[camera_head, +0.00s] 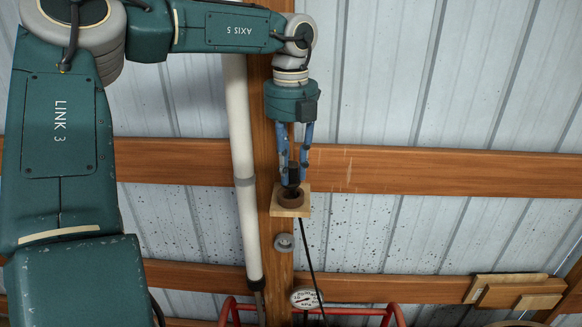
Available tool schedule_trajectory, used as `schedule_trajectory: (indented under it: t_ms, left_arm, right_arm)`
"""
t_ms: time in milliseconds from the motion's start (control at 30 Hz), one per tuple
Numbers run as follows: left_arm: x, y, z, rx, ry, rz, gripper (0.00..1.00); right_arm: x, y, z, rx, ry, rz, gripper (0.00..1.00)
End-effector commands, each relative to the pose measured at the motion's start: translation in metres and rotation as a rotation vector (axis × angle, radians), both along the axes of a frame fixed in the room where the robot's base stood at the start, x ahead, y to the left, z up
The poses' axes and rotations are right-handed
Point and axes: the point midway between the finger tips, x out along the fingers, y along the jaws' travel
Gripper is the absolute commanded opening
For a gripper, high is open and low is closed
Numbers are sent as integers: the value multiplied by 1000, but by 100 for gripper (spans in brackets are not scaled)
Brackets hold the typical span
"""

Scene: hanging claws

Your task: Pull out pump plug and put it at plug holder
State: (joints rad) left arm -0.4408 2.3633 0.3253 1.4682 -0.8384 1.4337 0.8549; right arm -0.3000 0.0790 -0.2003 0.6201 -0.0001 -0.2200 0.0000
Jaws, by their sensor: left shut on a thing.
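My left gripper (293,168) points down in front of the wooden post, with its blue fingers shut on the black pump plug (294,176). The plug is at the brown round plug holder (290,199), which sits on a small light wooden block fixed to the post. The plug's lower end is at the ring's opening; I cannot tell how deep it sits. A black cable (309,258) runs down from behind the block towards the gauge. My right gripper is not in view.
A round gauge (305,298) and red tubular frame (340,311) stand at the bottom. A grey round fitting (284,243) is on the post below the block. A white pipe (242,170) runs down left of the post. Wooden boards (520,292) are at lower right.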

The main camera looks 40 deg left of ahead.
Motion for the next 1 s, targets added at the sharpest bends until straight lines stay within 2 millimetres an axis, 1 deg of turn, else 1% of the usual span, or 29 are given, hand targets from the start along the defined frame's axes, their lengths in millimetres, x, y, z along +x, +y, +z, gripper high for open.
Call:
schedule_trajectory:
  t_ms: [900, 933, 967, 1000]
  left_arm:
    - [0, 0, -28, 0, 0, 0, 0]
    - [0, 0, -27, 1, -1, 0, 31]
    - [0, 0, -26, 0, 0, 0, 37]
    - [0, 0, -26, 0, 0, 0, 45]
  right_arm:
    - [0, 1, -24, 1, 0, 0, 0]
    - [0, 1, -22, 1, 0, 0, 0]
    - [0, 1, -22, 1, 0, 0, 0]
    - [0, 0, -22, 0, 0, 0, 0]
